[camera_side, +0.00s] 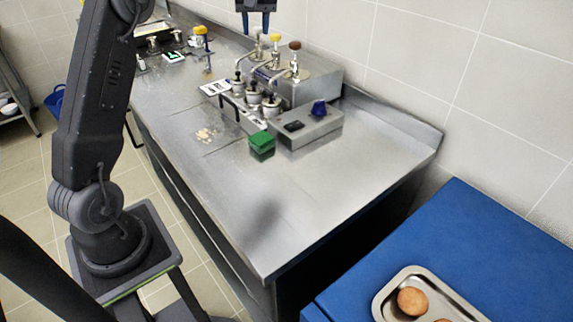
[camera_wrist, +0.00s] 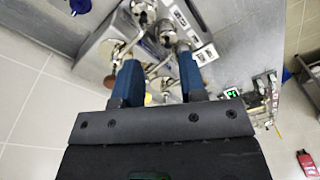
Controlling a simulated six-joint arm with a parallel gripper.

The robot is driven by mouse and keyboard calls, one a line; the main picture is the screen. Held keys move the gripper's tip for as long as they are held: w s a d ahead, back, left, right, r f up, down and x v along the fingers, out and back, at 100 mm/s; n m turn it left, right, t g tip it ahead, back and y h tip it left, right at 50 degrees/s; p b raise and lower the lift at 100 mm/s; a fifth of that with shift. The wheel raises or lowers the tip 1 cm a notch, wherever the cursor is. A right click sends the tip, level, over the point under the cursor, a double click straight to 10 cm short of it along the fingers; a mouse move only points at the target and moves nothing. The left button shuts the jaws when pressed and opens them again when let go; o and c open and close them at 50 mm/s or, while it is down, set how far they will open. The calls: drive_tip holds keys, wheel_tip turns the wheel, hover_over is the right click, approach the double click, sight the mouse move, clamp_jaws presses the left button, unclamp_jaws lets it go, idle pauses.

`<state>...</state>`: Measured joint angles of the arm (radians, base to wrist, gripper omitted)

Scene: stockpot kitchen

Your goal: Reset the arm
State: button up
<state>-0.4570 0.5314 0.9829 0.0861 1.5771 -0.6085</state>
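My gripper (camera_side: 256,29) is at the top of the side view, in the air above the back of the metal counter. Its two dark blue fingers hang down, apart, above the pump dispensers (camera_side: 275,62). In the wrist view my gripper (camera_wrist: 158,62) also shows its fingers spread, with nothing held between them. Pumps and pots show beyond the fingers there. The middle of my arm is upright at the left of the side view.
The steel counter (camera_side: 315,190) is clear towards its front right. A green block (camera_side: 262,143) sits beside a metal box with a blue knob (camera_side: 318,109). A blue surface (camera_side: 480,235) holds a tray (camera_side: 382,307) with round brown items. A tiled wall stands behind.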

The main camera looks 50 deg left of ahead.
drive_tip(key=s+d+r+m+t, duration=0.3)
drive_tip(key=s+d+m, duration=0.3)
drive_tip(key=s+d, duration=0.8)
drive_tip(key=s+d+f+m+t+h, duration=0.1)
drive_tip(key=s+d+f+m+t, duration=0.1)
drive_tip(key=s+d+f+m, duration=0.4)
drive_tip(key=s+d+f, duration=0.3)
drive_tip(key=s+d, duration=0.1)
drive_tip(key=s, duration=0.3)
drive_tip(key=shift+d+t, duration=0.25)
drive_tip(key=shift+t, duration=0.05)
